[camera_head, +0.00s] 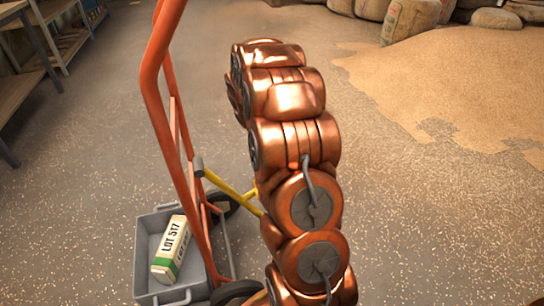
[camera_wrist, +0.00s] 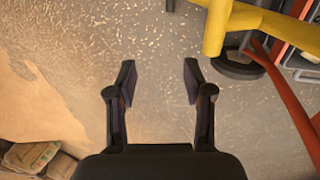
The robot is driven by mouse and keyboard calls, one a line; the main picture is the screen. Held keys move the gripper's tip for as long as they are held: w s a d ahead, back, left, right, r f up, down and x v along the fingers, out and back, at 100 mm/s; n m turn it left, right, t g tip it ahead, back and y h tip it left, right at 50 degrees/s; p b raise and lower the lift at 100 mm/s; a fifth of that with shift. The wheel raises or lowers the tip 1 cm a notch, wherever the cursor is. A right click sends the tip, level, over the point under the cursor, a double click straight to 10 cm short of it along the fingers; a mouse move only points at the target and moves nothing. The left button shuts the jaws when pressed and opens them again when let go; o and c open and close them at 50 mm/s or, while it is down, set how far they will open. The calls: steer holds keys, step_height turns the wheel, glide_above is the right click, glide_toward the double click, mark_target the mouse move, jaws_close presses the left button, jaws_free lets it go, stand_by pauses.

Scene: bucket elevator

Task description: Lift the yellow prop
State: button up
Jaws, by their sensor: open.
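The yellow prop (camera_head: 228,189) slants down to the right from near the orange-red frame (camera_head: 163,100) and passes partly behind my copper arm. In the wrist view the yellow prop (camera_wrist: 216,28) shows at the top, right of centre, as a thick tube with a second yellow piece beside it. My gripper (camera_wrist: 159,80) is open with nothing between its fingers. The prop lies beyond the fingertips and to the right, apart from them in the picture. My gripper is hidden in the head view.
A grey tray (camera_head: 146,250) at the frame's foot holds a white and green box (camera_head: 170,249) marked LOT 517. A dark wheel (camera_head: 224,203) is beside it. Spilled grain (camera_head: 440,90) and sacks (camera_head: 410,18) lie at right. A bench (camera_head: 25,75) stands at left. The floor between is open.

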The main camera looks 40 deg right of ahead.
steer(key=shift+w+a+f+t+y+b, duration=0.35)
steer(key=shift+a+f+y+b, duration=0.45)
steer(key=shift+f, duration=0.75)
steer(key=shift+w+a+f+t+y+b, duration=0.4)
steer(key=shift+a+f+y+b, duration=0.45)
steer(key=shift+f, duration=0.75)
steer(key=shift+w+a+f+t+y+b, duration=0.35)
steer(key=shift+a+f+y+b, duration=0.45)
steer(key=shift+f, duration=0.75)
steer(key=w+p+v, duration=0.1)
steer(key=p+v, duration=0.2)
steer(key=v, duration=0.5)
steer(key=s+a+r+n+g, duration=0.1)
steer(key=s+a+r, duration=0.25)
steer(key=a, duration=0.35)
steer(key=s+a+r+n, duration=0.2)
steer(key=a+r, duration=0.2)
steer(key=a, duration=0.2)
steer(key=s+a+r+n+g, duration=0.1)
steer(key=s+a+r+n, duration=0.1)
steer(key=s+a, duration=0.8)
steer(key=shift+s+r+g+h, duration=0.4)
steer(key=shift+s+r, duration=0.1)
steer(key=shift+r, duration=0.4)
steer(key=shift+a, duration=0.1)
